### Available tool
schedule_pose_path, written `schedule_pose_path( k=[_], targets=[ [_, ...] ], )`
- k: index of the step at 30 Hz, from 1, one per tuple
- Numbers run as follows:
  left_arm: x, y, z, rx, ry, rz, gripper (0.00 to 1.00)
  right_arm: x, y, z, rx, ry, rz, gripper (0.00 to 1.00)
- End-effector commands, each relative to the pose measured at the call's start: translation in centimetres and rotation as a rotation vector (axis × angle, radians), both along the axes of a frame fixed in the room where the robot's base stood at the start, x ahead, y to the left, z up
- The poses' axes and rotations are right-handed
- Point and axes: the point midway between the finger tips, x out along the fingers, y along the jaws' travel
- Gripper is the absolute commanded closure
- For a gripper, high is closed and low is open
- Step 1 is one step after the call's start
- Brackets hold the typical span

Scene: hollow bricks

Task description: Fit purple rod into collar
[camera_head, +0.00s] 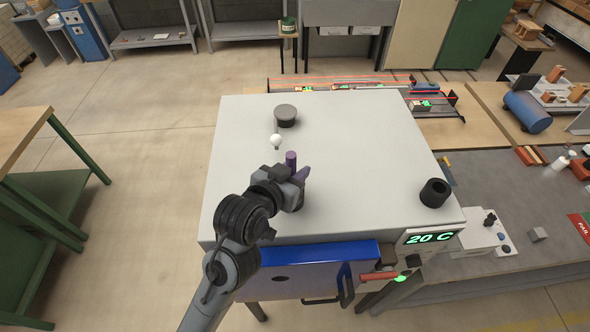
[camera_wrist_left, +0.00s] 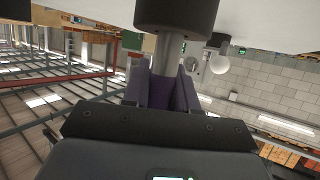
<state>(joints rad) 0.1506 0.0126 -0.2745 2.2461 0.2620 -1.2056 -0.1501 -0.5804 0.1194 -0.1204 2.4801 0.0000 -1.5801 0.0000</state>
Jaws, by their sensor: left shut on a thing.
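The purple rod (camera_head: 291,159) shows its upper end above my left gripper (camera_head: 299,178), over the front-left middle of the grey-white top. In the left wrist view the fingers are shut on its purple part (camera_wrist_left: 160,92). A grey shaft and a dark cylinder (camera_wrist_left: 176,15) show beyond the fingertips; I cannot tell if they join the rod. A black hollow cylinder, seemingly the collar (camera_head: 434,193), stands at the right front, apart from the gripper, its round opening facing up. My right gripper is not in view.
A dark round knob-like piece (camera_head: 286,115) stands at the back of the grey-white top (camera_head: 350,130). A small white ball (camera_head: 276,140) on a short stem stands in front of it, near my left gripper.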

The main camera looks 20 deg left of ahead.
Motion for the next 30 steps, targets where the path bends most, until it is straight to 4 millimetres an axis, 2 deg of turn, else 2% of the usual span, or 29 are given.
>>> schedule_pose_path(
  k=[1, 2, 6, 7, 19, 23, 30],
  targets=[
    [0.0, 0.0, -0.2, 0.000, 0.001, 0.000, 1.00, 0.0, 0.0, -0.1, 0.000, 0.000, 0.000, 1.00],
    [0.0, 0.0, -0.3, 0.000, 0.001, 0.000, 0.71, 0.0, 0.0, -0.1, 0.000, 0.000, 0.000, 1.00],
    [0.0, 0.0, -0.2, 0.000, 0.001, 0.000, 0.50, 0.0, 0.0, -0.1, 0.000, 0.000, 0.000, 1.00],
    [0.0, 0.0, -0.2, 0.000, 0.001, 0.000, 0.47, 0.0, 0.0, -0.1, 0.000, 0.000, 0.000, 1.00],
    [-0.1, 0.1, 0.3, 0.000, -0.001, 0.001, 0.47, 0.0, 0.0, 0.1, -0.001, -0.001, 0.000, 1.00],
    [-1.2, 0.3, 0.7, 0.003, -0.002, 0.001, 0.47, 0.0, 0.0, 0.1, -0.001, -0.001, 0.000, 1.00],
    [-4.3, 0.8, 2.2, 0.007, -0.004, 0.000, 0.47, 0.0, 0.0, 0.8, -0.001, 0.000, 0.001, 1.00]
  ],
)
